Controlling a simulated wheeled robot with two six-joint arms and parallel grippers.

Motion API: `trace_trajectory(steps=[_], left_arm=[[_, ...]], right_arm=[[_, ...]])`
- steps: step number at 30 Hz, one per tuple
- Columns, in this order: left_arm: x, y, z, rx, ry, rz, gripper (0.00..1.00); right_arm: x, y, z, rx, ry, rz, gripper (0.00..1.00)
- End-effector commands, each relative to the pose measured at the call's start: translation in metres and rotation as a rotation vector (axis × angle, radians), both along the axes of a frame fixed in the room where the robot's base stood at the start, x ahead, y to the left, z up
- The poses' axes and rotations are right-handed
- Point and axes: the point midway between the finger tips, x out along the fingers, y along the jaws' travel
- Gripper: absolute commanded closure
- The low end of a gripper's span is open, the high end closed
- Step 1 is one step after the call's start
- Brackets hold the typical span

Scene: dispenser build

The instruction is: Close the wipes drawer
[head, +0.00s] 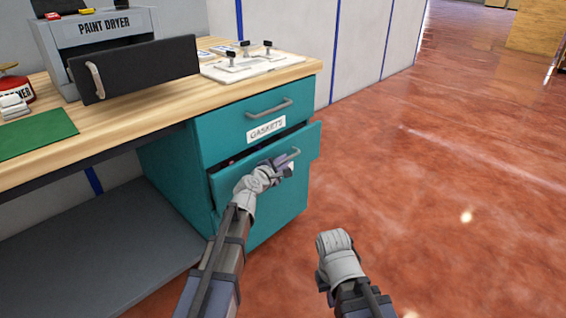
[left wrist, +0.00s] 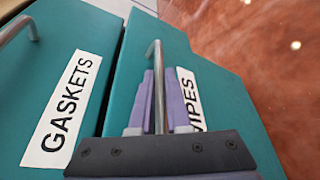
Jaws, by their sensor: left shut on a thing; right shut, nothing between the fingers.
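The wipes drawer (head: 309,143) is the teal lower drawer of the workbench cabinet and stands partly open, its front out past the drawer above. Its label reads "IPES" in the left wrist view (left wrist: 189,97), with the first letter hidden by a finger. My left gripper (head: 284,166) is shut on the drawer's metal handle (head: 293,156). In the left wrist view the purple fingers (left wrist: 159,98) sit on both sides of the handle bar (left wrist: 154,58). My right gripper (head: 335,241) is shut and empty over the floor, apart from the cabinet.
The gaskets drawer (head: 229,119) above is shut. On the wooden benchtop (head: 130,115) stand a paint dryer (head: 105,50) with its dark door open, a white fixture (head: 252,65) and a green mat (head: 35,134). The red floor (head: 440,190) to the right is clear.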

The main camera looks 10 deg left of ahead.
Motion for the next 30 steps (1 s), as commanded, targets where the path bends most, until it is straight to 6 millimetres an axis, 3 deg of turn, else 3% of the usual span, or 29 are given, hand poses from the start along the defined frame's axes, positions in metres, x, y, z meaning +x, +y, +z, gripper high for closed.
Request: trace_trajectory(steps=[25,30], left_arm=[[0.0,0.001,0.0,0.0,0.0,0.0,1.0],[0.014,0.016,0.0,0.0,0.002,0.003,1.0]], right_arm=[[0.0,0.0,0.0,0.0,0.0,0.0,1.0],[0.0,0.0,0.0,0.0,0.0,0.0,1.0]])
